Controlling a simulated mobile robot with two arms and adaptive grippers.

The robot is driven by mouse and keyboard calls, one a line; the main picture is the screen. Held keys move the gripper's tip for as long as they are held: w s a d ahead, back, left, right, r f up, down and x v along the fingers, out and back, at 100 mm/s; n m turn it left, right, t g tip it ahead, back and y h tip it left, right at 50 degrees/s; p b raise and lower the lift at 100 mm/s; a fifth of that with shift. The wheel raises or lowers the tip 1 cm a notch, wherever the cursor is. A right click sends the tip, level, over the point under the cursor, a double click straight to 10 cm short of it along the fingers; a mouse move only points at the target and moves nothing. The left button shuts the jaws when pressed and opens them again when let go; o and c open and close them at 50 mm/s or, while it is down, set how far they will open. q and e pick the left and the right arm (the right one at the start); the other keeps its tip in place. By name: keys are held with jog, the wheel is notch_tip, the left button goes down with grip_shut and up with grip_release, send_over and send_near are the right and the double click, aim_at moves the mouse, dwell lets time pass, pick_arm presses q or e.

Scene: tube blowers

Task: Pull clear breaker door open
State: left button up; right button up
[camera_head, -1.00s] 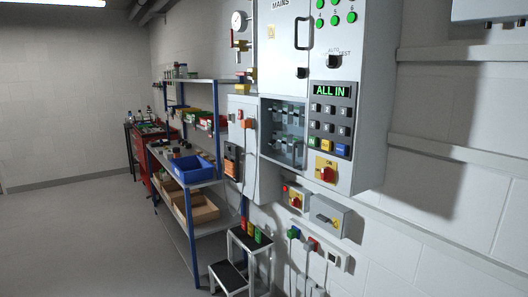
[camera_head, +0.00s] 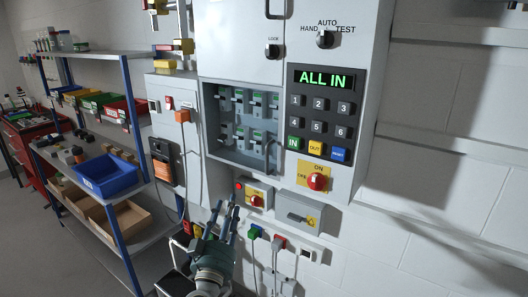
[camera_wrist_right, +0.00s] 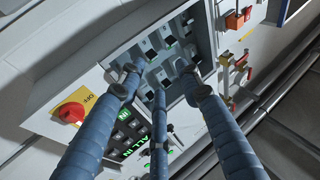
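The clear breaker door (camera_head: 240,138) covers a recessed bay of grey breakers in the cabinet front and looks closed. Its dark handle (camera_head: 269,158) is at the bay's lower right. My right gripper (camera_head: 224,212) is below and a little left of the handle, apart from it, with its fingers pointing up. In the right wrist view, the blue fingers (camera_wrist_right: 158,80) are spread open with nothing between them, and the breaker bay (camera_wrist_right: 172,40) lies beyond their tips. The handle cannot be made out clearly there. My left gripper is not in view.
A keypad (camera_head: 318,128) and red rotary switch (camera_head: 317,181) are right of the bay. A switch box (camera_head: 255,194) and grey box (camera_head: 299,211) sit below. A grey wall box (camera_head: 176,135) and shelving (camera_head: 128,135) stand left.

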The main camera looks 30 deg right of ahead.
jog(key=s+d+r+m+g+h+p, duration=0.1)
jog(key=s+d+r+m+g, duration=0.15)
jog(key=r, duration=0.25)
jog(key=s+d+r+m+g, duration=0.2)
jog(key=r+g, duration=0.1)
jog(key=r, duration=0.3)
jog(key=p, duration=0.2)
send_near(268, 158)
jog(key=x, duration=0.6)
jog(key=shift+w+d+r+g, duration=0.2)
jog(key=shift+d+g, duration=0.05)
jog(key=shift+d, duration=0.05)
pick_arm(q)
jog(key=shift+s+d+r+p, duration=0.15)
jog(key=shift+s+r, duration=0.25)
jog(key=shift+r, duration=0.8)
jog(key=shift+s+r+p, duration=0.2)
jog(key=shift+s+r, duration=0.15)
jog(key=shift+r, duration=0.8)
pick_arm(e)
jog(key=shift+w+d, duration=0.4)
jog(key=shift+d, duration=0.15)
jog(key=shift+f, duration=0.1)
grip_shut()
